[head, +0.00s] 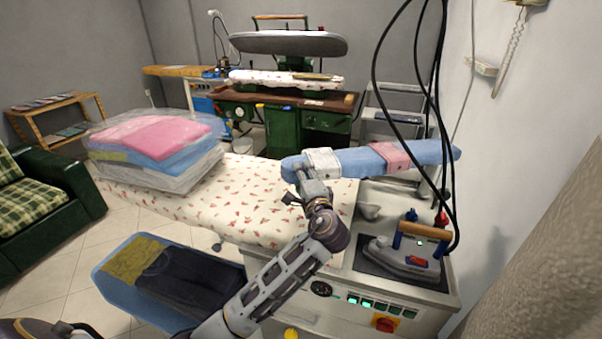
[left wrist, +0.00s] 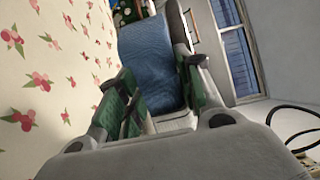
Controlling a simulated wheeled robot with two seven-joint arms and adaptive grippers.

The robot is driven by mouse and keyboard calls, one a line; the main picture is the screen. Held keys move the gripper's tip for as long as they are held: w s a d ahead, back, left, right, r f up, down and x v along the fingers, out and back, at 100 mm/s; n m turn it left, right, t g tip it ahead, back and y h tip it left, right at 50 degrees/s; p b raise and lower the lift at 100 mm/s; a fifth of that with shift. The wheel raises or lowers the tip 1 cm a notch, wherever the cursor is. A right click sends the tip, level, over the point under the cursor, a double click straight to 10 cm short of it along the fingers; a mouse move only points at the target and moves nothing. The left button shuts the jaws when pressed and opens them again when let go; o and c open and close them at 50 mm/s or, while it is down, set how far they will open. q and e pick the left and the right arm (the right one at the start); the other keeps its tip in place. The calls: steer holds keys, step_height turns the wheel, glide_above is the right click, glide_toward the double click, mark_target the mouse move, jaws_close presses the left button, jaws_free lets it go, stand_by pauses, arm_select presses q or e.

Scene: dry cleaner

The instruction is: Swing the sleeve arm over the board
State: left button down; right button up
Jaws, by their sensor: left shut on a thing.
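The sleeve arm (head: 358,162) is a long, narrow, blue padded arm with a whitish and a pink patch on it. Its left end sits above the right part of the board (head: 255,200), which has a cream cover with red flowers. Its right part reaches over the unit towards the wall. My left gripper (head: 308,188) is at the sleeve arm's left end, its fingers partly hidden. In the left wrist view, the green-padded fingers of my left gripper (left wrist: 155,98) are on either side of the blue padding (left wrist: 155,55). The board's floral cover (left wrist: 50,75) fills the left side there. My right gripper is not in view.
Bagged folded clothes (head: 160,150) lie on the board's left part. An iron (head: 405,258) rests on the unit at right, with black hoses hanging above it. A blue tray (head: 115,285) with dark cloth is below the board. A green press (head: 285,120) stands behind.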

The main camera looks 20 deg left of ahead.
arm_select(q)
steer(key=shift+s+d+f, duration=0.1)
steer(key=shift+d+f, duration=0.15)
steer(key=shift+f, duration=0.2)
steer(key=c, duration=1.4)
jaws_free()
steer(key=o, duration=0.3)
steer(key=shift+s+r, duration=0.1)
steer(key=shift+s, duration=0.05)
steer(key=shift+o, duration=0.7)
steer(key=shift+s+d+r, duration=0.15)
steer(key=shift+s+r, duration=0.05)
steer(key=shift+r, duration=0.05)
steer(key=shift+w, duration=0.1)
steer(key=shift+w, duration=0.1)
steer(key=v, duration=1.2)
